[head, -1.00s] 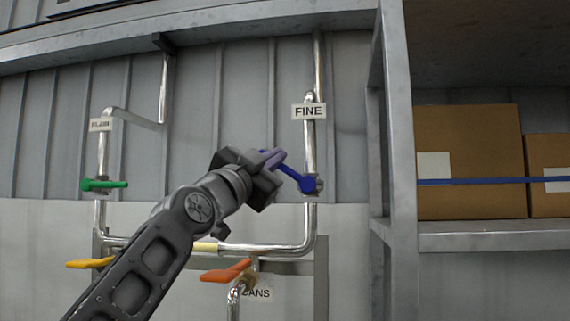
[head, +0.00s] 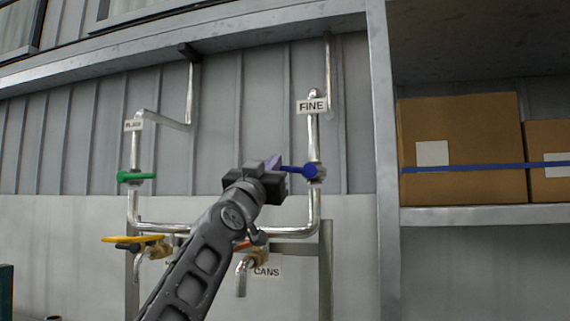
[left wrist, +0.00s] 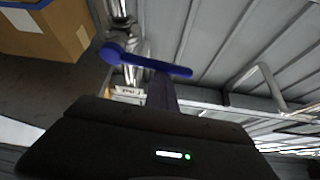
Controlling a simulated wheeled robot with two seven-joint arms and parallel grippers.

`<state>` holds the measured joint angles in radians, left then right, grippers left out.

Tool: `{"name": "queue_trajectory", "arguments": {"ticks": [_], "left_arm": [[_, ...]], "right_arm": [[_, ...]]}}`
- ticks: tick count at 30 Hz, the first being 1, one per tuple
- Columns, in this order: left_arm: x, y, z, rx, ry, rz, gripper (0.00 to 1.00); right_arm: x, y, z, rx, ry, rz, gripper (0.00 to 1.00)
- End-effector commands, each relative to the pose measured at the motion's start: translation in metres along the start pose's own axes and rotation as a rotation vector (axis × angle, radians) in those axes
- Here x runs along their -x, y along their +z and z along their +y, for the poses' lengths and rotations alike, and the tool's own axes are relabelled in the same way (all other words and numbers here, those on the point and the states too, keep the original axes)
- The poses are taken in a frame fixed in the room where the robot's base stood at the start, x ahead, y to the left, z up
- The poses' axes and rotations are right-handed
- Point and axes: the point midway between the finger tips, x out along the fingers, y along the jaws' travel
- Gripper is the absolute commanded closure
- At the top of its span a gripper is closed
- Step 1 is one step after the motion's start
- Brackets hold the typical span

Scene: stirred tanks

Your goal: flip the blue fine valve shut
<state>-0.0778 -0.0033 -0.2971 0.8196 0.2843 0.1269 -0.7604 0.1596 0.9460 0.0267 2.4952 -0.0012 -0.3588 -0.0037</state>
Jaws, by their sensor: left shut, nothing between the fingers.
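The blue valve handle (head: 296,169) sits on the vertical pipe under the FINE label (head: 312,106). It points left from its pivot and lies nearly level, across the pipe. My left gripper (head: 273,162) is shut and empty, with its fingertips at the handle's free end. In the left wrist view the blue handle (left wrist: 150,64) runs across in front of my shut left fingers (left wrist: 160,92), which overlap it and seem to touch it. My left gripper hides part of the handle's free end in the head view. My right gripper is not in view.
A green handle (head: 134,177) is on the left pipe. A yellow handle (head: 130,239) is low at left. A shelf (head: 460,216) with cardboard boxes (head: 462,130) stands at right.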

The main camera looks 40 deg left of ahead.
Motion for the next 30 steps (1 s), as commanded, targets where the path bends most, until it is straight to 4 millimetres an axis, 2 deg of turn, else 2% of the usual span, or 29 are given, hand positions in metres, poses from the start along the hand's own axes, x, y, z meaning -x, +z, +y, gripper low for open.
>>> {"name": "queue_trajectory", "arguments": {"ticks": [6, 23, 30], "left_arm": [[0.003, 0.006, 0.000, 0.003, -0.001, -0.002, 1.00], [0.003, 0.007, 0.001, 0.002, 0.001, -0.003, 1.00], [-0.004, -0.008, -0.001, 0.001, 0.001, -0.002, 1.00]], "right_arm": [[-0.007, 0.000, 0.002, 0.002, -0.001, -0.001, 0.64], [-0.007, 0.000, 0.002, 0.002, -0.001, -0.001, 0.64], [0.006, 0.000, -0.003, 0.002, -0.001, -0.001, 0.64]]}}
